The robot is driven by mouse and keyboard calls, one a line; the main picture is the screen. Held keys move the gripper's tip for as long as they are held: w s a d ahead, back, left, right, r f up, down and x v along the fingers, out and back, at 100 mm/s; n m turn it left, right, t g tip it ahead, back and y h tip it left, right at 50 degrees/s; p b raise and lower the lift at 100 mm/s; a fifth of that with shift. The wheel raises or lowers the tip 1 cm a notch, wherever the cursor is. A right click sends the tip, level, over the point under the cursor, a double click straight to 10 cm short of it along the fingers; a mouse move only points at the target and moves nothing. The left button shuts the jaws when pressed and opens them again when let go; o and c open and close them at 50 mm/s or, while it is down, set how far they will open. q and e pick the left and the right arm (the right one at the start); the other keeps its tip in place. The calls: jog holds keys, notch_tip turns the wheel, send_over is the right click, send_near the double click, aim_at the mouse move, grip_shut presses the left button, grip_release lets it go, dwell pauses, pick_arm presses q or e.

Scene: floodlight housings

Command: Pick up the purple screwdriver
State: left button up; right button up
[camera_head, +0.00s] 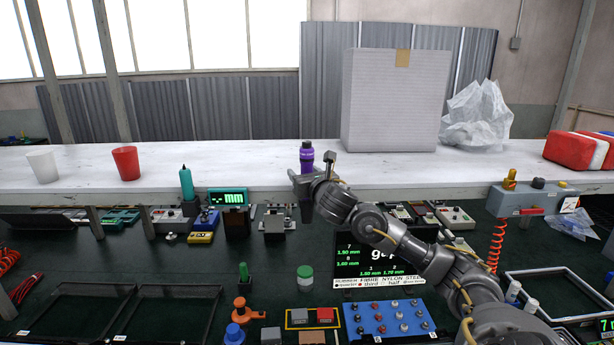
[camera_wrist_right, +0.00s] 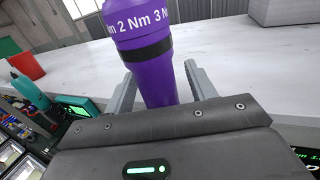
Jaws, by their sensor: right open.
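The purple screwdriver (camera_head: 306,158) stands upright near the front edge of the white shelf in the head view; its lower part is hidden behind my right gripper. In the right wrist view the purple screwdriver (camera_wrist_right: 152,65) is large, with white "2 Nm 3 N" lettering and a dark band. My right gripper (camera_head: 318,170) is at the screwdriver. In the wrist view the two fingers of the right gripper (camera_wrist_right: 160,88) lie on either side of the purple body, open, with a visible gap at least on the right side. My left gripper is not in view.
On the white shelf (camera_head: 230,168) stand a red cup (camera_head: 126,163), a white cup (camera_head: 42,167), a large grey box (camera_head: 394,100) and a clear plastic bag (camera_head: 476,115). A teal bottle-shaped tool (camera_head: 186,183) stands left of the gripper. The dark lower bench holds many small parts.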

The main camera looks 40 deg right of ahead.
jog(key=shift+c, duration=0.3)
jog(key=shift+s, duration=0.1)
jog(key=shift+c, duration=1.1)
jog(key=c, duration=0.9)
jog(key=shift+r, duration=0.1)
